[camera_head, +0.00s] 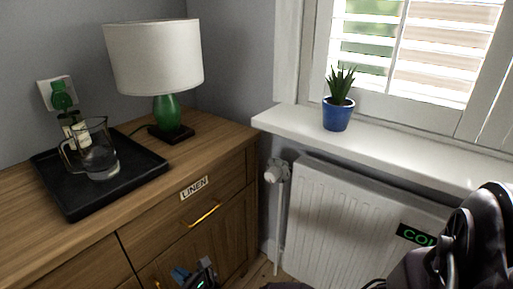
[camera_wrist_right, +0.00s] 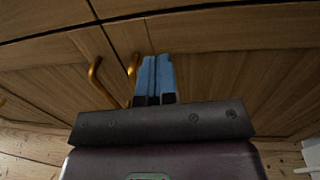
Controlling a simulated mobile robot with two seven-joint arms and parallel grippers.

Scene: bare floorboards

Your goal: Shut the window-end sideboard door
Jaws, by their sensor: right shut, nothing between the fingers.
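The wooden sideboard (camera_head: 80,225) stands along the left wall. Its window-end door (camera_head: 220,240) is below the drawer with the LINEN label; it also shows in the right wrist view (camera_wrist_right: 235,80), with a gold handle (camera_wrist_right: 133,66) near its inner edge. It looks flush or nearly flush with the front; I cannot tell whether a small gap remains. My right gripper (camera_head: 197,276) is shut and empty, its blue fingertips (camera_wrist_right: 156,70) together in front of this door, close to the handle. I cannot tell whether they touch it. My left gripper is out of view.
A black tray (camera_head: 75,205) with a glass jug (camera_head: 98,160) and a green lamp (camera_head: 165,115) stand on the sideboard. A white radiator (camera_head: 340,220) is right of it, under the sill (camera_head: 400,145) with a potted plant (camera_head: 337,115). Another gold door handle (camera_wrist_right: 97,80) is left of my fingers.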

